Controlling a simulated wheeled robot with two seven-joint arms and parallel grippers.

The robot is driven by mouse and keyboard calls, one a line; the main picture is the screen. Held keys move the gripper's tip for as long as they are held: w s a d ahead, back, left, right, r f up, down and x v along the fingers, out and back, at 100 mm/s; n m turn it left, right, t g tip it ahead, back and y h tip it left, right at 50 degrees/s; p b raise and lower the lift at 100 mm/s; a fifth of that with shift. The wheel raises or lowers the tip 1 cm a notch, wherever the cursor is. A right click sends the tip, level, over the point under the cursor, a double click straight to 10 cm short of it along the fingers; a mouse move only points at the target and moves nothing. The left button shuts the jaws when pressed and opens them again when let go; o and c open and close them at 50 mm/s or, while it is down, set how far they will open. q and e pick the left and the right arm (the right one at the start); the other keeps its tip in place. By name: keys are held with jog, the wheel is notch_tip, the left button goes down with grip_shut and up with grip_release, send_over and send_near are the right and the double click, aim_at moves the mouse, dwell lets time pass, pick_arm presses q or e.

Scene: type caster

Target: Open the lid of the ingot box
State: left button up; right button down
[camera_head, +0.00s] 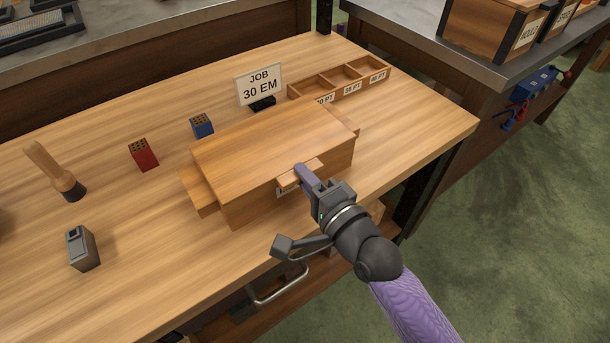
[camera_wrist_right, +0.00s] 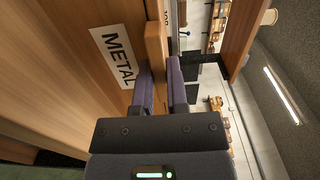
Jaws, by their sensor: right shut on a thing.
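The wooden ingot box (camera_head: 250,201) stands on the workbench, and its flat lid (camera_head: 270,142) looks closed. A wooden lip (camera_head: 286,181) juts from the lid's front edge. My right gripper (camera_head: 303,174) is shut on this lip, reaching in from the front right. In the right wrist view its two fingers (camera_wrist_right: 161,82) sit either side of the lip (camera_wrist_right: 156,38), beside a label reading METAL (camera_wrist_right: 115,57) on the box front. The gripper partly covers the lip and label in the head view. My left gripper is not in view.
A blue block (camera_head: 202,126), a red block (camera_head: 144,155), a wooden-handled tool (camera_head: 57,172) and a grey metal block (camera_head: 82,249) stand to the left. The bench's right end is clear.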

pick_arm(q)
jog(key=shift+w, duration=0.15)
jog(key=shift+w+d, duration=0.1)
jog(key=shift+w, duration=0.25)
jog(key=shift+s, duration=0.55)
